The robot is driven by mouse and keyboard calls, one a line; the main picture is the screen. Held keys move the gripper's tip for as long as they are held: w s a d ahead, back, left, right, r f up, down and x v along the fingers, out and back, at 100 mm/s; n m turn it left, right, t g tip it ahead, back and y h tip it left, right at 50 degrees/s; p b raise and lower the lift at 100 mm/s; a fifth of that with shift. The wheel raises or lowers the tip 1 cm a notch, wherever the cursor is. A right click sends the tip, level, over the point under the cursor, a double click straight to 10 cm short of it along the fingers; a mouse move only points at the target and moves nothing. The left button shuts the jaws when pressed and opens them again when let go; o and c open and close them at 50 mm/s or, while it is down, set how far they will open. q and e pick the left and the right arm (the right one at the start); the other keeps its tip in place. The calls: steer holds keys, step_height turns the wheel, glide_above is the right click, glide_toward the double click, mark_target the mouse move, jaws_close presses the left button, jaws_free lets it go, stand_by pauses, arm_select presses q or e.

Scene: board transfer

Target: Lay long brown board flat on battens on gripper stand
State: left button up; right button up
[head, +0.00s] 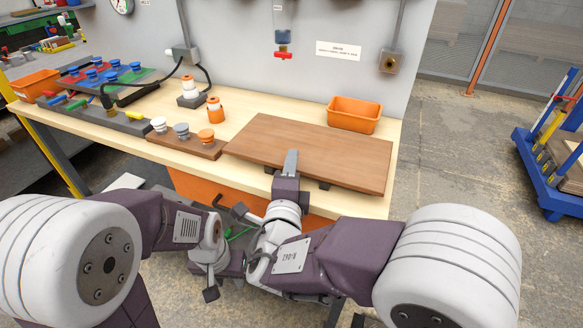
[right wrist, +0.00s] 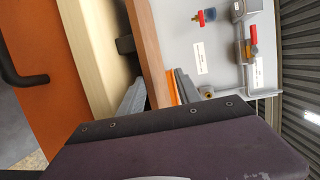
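The long brown board (head: 315,152) lies flat across the right part of the workbench, raised slightly on dark battens (head: 325,185) that show under its near edge. My right gripper (head: 291,163) is at the middle of that near edge. In the right wrist view the board (right wrist: 153,55) passes between the two fingers of my right gripper (right wrist: 160,88), with a visible gap to one finger, so it looks open around the edge. I cannot pick out a gripper stand.
An orange bin (head: 354,114) stands behind the board. A smaller brown board (head: 186,146) with several capped pieces sits to its left. A grey tray (head: 95,117) and a board with blue knobs lie further left. The bench (head: 240,107) is bare behind the long board's left part.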

steer(key=shift+r, duration=0.1)
steer(key=p, duration=0.3)
steer(key=shift+r+g, duration=0.3)
steer(key=g+p, duration=0.1)
steer(key=p, duration=0.3)
steer(key=g+p, duration=0.1)
steer(key=p, duration=0.3)
steer(key=g+p, duration=0.2)
steer(key=p, duration=0.2)
steer(key=shift+s+r, duration=0.2)
steer(key=shift+r, duration=0.05)
steer(key=g+p, duration=0.1)
steer(key=p, duration=0.3)
steer(key=g+p, duration=0.1)
steer(key=p, duration=0.3)
steer(key=g+p, duration=0.2)
steer(key=p, duration=0.2)
steer(key=shift+s+r, duration=0.2)
steer(key=shift+s, duration=0.05)
steer(key=g+p, duration=0.2)
steer(key=p, duration=0.6)
steer(key=shift+s+r+p, duration=0.1)
steer(key=shift+r+p, duration=0.05)
steer(key=shift+p, duration=0.15)
steer(key=shift+g, duration=0.3)
steer(key=shift+f, duration=0.25)
